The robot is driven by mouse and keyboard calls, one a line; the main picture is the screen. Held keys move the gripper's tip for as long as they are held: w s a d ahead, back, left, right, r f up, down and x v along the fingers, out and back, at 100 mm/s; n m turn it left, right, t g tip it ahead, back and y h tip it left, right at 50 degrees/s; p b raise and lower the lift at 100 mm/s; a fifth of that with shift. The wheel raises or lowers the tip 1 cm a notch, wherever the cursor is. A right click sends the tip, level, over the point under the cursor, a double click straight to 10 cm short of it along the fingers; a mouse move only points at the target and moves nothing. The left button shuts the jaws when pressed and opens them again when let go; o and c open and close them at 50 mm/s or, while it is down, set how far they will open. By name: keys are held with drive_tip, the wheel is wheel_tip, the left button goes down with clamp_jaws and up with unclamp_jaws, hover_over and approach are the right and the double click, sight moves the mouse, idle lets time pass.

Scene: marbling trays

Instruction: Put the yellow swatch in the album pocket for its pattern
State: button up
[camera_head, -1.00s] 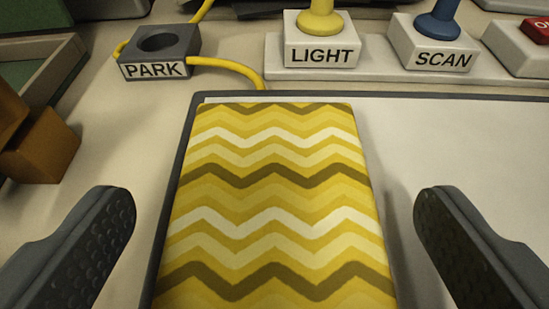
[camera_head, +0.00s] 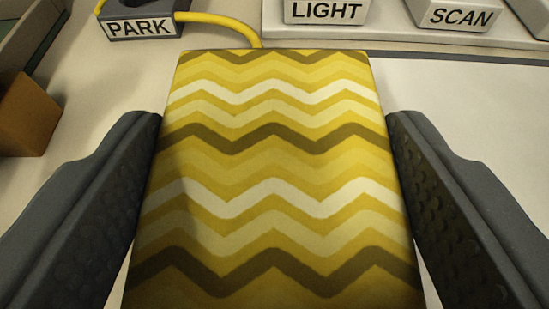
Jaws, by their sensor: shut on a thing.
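The yellow swatch (camera_head: 275,170) fills the middle of the view. It has a zigzag pattern in yellow, white and dark olive bands. My gripper (camera_head: 274,125) is shut on it, with one dark textured finger against its left edge and the other against its right edge. The swatch lies over a pale flat surface, and I cannot tell whether it is lifted clear of it. The album and its pockets are not in view.
A grey block labelled PARK (camera_head: 140,24) with a yellow cable (camera_head: 222,22) is at the top left. White blocks labelled LIGHT (camera_head: 326,12) and SCAN (camera_head: 458,16) stand at the top. A brown block (camera_head: 28,115) is at the left. The pale surface (camera_head: 470,110) at right is clear.

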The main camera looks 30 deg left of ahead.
wheel_tip(320, 180, up, 10)
drive_tip(key=shift+f, duration=0.25)
wheel_tip(320, 180, up, 8)
drive_tip(key=p, duration=0.5)
hover_over(274, 196)
drive_tip(key=d+f+m+h+b, duration=0.1)
drive_tip(key=d+f, duration=0.2)
drive_tip(key=s+d+f+m+t+h+b, duration=0.1)
drive_tip(key=d+f, duration=0.3)
drive_tip(key=s+d+f+m+h+b, duration=0.1)
drive_tip(key=d+f+m+h, duration=0.1)
drive_tip(key=d+f, duration=0.1)
drive_tip(key=shift+d+f+t+b, duration=0.3)
drive_tip(key=shift+d+f+t, duration=0.1)
drive_tip(key=shift+d, duration=0.2)
drive_tip(key=s+d+f+m+h+b, duration=0.1)
drive_tip(key=s+d+f+m+h, duration=0.15)
drive_tip(key=d, duration=0.65)
drive_tip(key=shift+h, duration=0.45)
drive_tip(key=v, duration=0.2)
drive_tip(key=d+v, duration=0.1)
drive_tip(key=v, duration=0.2)
drive_tip(key=shift+s, duration=0.15)
